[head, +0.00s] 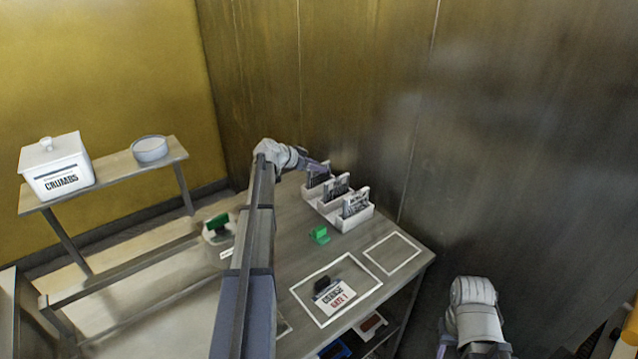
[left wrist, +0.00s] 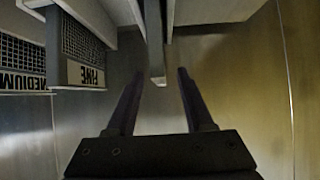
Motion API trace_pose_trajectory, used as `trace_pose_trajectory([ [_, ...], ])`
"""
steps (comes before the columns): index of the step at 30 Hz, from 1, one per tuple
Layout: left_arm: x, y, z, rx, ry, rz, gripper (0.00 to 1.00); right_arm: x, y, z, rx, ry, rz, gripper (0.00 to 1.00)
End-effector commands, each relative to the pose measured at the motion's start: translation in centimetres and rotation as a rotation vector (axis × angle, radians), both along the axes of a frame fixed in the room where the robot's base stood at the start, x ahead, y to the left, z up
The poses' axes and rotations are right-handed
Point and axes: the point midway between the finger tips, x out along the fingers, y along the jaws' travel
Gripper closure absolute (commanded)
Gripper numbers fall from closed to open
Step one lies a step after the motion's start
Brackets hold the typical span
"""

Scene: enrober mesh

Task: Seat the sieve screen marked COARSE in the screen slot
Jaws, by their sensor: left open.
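A white rack (head: 350,220) on the table holds three upright sieve screens. My left gripper (head: 325,166) is at its far left end, close to the far screen (head: 315,180). No screen label reading COARSE is legible. A card (head: 335,297) reads COARSE, GATE 1. The screen slot cannot be made out. My right gripper shows only partly at lower right.
A green piece (head: 320,235) lies before the rack. A dark block (head: 323,284) is by the card inside a white outline; an empty outline (head: 392,254) is to its right. A CRUMBS bin (head: 58,168) and round pan (head: 150,149) stand on the left shelf. A wall is behind the rack.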

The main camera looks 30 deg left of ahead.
Motion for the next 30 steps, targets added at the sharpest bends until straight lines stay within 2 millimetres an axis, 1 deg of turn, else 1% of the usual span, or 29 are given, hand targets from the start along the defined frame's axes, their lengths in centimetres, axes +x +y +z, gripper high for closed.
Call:
trace_pose_trajectory([
  [1, 0.67, -0.17, -0.84, 0.000, 0.000, -0.001, 0.47, 0.00, 0.00, -0.84, 0.000, 0.000, 0.000, 0.53],
  [2, 0.87, -0.26, -0.92, 0.001, 0.000, -0.001, 0.47, 0.00, 0.00, -0.93, 0.000, 0.000, 0.000, 0.53],
  [9, 0.99, -0.38, -0.76, 0.001, 0.000, 0.001, 0.47, 0.00, 0.00, -0.76, 0.000, 0.000, 0.000, 0.53],
  [11, 0.99, -0.38, -0.76, 0.001, 0.000, 0.001, 0.53, 0.00, 0.00, -0.76, 0.000, 0.000, 0.000, 0.53],
  [23, 0.96, -0.37, -0.77, 0.000, -0.001, 0.001, 0.98, 0.00, -0.01, -0.77, 0.000, 0.000, 0.000, 0.53],
  [24, 0.97, -0.36, -0.76, 0.000, -0.001, 0.001, 1.00, 0.00, -0.01, -0.77, 0.000, 0.000, 0.000, 0.53],
  [30, 0.96, -0.36, -0.77, 0.000, -0.001, 0.001, 1.00, 0.00, -0.01, -0.77, 0.000, 0.000, 0.000, 0.53],
])
